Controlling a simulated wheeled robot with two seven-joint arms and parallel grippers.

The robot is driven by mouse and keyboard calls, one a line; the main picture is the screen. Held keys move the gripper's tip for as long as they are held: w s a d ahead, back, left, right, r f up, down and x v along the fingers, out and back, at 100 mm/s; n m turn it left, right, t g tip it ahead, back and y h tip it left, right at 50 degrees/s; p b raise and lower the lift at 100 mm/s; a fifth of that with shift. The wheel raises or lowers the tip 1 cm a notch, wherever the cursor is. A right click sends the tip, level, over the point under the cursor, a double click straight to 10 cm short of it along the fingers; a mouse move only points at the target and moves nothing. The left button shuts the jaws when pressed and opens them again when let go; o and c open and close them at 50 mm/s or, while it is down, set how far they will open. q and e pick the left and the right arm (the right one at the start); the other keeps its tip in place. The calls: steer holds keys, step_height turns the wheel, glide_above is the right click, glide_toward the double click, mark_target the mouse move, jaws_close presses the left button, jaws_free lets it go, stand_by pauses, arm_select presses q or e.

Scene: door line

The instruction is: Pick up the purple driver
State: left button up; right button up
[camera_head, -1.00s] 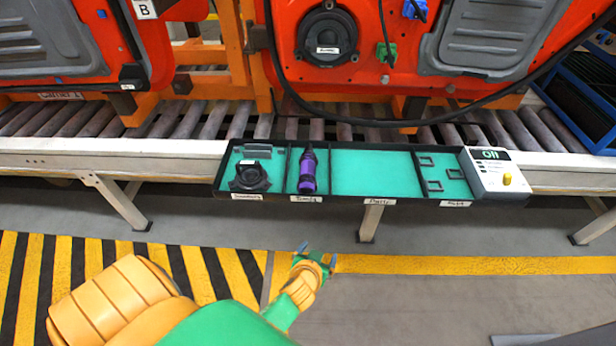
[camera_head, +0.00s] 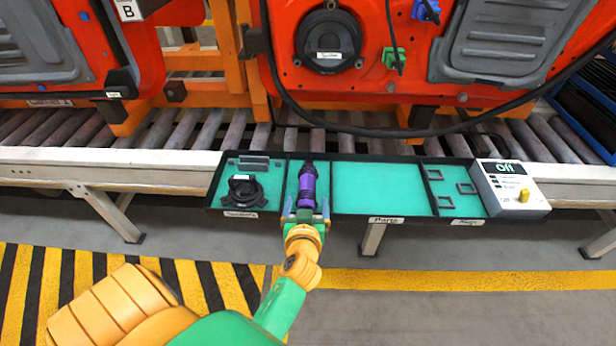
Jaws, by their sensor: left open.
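The purple driver (camera_head: 307,186) has a purple body with dark ends. It stands or lies in the second compartment from the left of the teal-lined tray (camera_head: 380,188). My left gripper (camera_head: 306,212) is at the front edge of that compartment. Its two fingers are apart, at the driver's near end, and I cannot tell whether they touch it. The near end of the driver is partly hidden by the gripper. My right gripper is not in view.
A black round part (camera_head: 244,188) sits in the left compartment. The compartment right of the driver is empty. A control box (camera_head: 510,187) reading "Off" stands at the tray's right end. A roller conveyor (camera_head: 190,133) and orange-red doors (camera_head: 350,40) are behind.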

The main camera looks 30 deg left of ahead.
mark_target(307, 188)
arm_select(q)
steer(key=shift+w+a, duration=0.2)
steer(key=shift+w, duration=0.15)
steer(key=x, duration=0.7)
steer(key=shift+a+r, duration=0.1)
steer(key=shift+s+r, duration=0.1)
steer(key=shift+r, duration=0.05)
jaws_close()
